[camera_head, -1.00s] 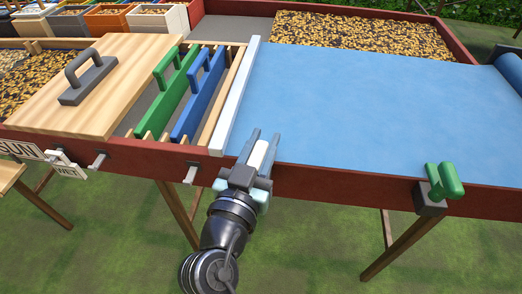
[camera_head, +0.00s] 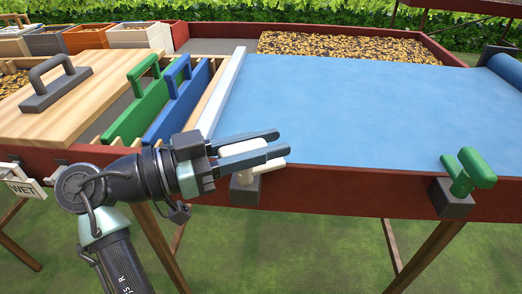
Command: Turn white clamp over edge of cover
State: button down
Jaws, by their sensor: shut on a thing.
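The white clamp (camera_head: 246,180) sits on a dark block on the red front rail of the drying table. My gripper (camera_head: 262,150) reaches in from the left and is shut on the white clamp's upper part, which shows between its fingers. The clamp's lower part and a stub to the right show below the fingers. The blue cover (camera_head: 350,110) lies over the right part of the table, its front edge along the rail just behind the clamp. My fingers hide part of the clamp and of the cover's corner, so I cannot tell whether the clamp overlaps the cover.
A green clamp (camera_head: 470,172) stands on the rail at the right. A white bar (camera_head: 222,92) borders the cover's left edge. Green (camera_head: 138,107) and blue (camera_head: 182,98) handled boards and a wooden lid (camera_head: 55,115) lie left. Beans show behind the cover. The grass in front is clear.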

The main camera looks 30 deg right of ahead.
jog(key=m+g+b, duration=0.1)
jog(key=g, duration=0.1)
jog(key=m+g+y+b, duration=0.1)
jog(key=g, duration=0.1)
jog(key=s+m+g+b, duration=0.1)
jog(key=m+g, duration=0.1)
jog(key=shift+a+f+y, duration=0.2)
jog(key=shift+f+y, duration=0.05)
jog(key=shift+y, duration=0.15)
jog(key=shift+s+r+m+g+y+b, duration=0.1)
jog(key=shift+s+m+g+y+b, duration=0.1)
jog(key=shift+m+g+y+b, duration=0.75)
jog(key=shift+r+g+h+b, duration=0.1)
jog(key=shift+g+h+b, duration=0.15)
jog(key=shift+g+b, duration=0.1)
jog(key=c, duration=0.6)
grip_release()
jog(key=shift+c, duration=0.2)
notch_tip(320, 180, up, 10)
jog(key=p, duration=0.4)
